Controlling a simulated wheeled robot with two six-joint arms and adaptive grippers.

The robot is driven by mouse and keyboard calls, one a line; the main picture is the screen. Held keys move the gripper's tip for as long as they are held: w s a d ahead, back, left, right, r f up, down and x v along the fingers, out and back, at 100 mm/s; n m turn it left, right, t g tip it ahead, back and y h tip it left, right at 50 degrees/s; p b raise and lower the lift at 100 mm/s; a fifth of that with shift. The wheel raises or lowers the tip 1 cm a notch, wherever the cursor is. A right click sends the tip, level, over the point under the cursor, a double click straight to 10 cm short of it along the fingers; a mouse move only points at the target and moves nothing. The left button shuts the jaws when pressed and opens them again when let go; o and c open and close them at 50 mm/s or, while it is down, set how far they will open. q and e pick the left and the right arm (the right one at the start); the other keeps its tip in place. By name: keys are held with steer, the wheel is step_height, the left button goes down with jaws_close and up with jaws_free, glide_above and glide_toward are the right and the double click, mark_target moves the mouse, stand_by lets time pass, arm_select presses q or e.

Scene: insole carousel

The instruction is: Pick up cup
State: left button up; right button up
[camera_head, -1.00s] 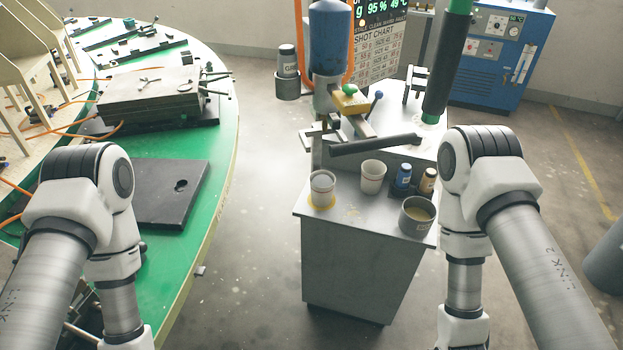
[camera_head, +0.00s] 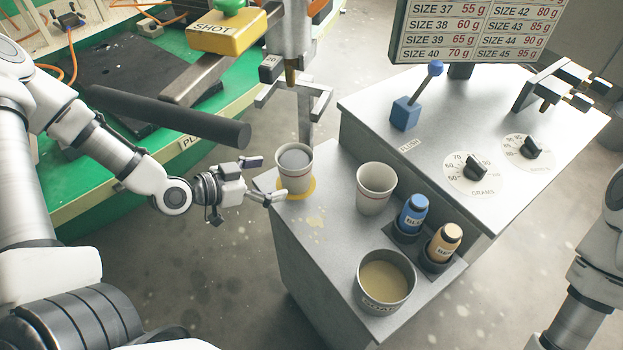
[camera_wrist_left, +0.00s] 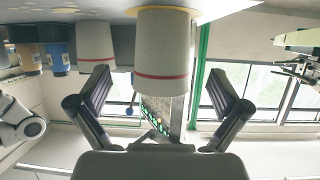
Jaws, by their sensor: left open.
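A white paper cup (camera_head: 294,171) with a red band and grey contents stands upright on a yellow ring (camera_head: 309,190) at the left corner of the grey cabinet top. My left gripper (camera_head: 264,180) is open and empty just left of this cup, its fingers pointing at it. The left wrist view appears upside down; there the cup (camera_wrist_left: 163,60) lies ahead, between the open fingers (camera_wrist_left: 163,98) and not gripped. A second white cup (camera_head: 375,188) stands to the right, and it also shows in the left wrist view (camera_wrist_left: 84,45). My right gripper is out of view.
A blue bottle (camera_head: 413,214) and an amber bottle (camera_head: 444,243) stand in holders near a grey pot (camera_head: 385,283). A dark bar (camera_head: 170,116) passes above my left forearm's far side. The nozzle (camera_head: 291,72) hangs above the first cup.

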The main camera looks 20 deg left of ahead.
mark_target(281, 176)
arm_select(q)
steer(key=shift+b+x, duration=0.4)
steer(key=shift+x, duration=0.65)
steer(key=shift+w+d+f+b, duration=0.3)
steer(key=shift+w, duration=0.25)
steer(key=b+x, duration=0.1)
steer(key=x, duration=0.3)
steer(key=shift+w+a, duration=0.1)
steer(key=shift+a, duration=0.05)
steer(key=shift+r, duration=0.15)
steer(key=c, duration=0.9)
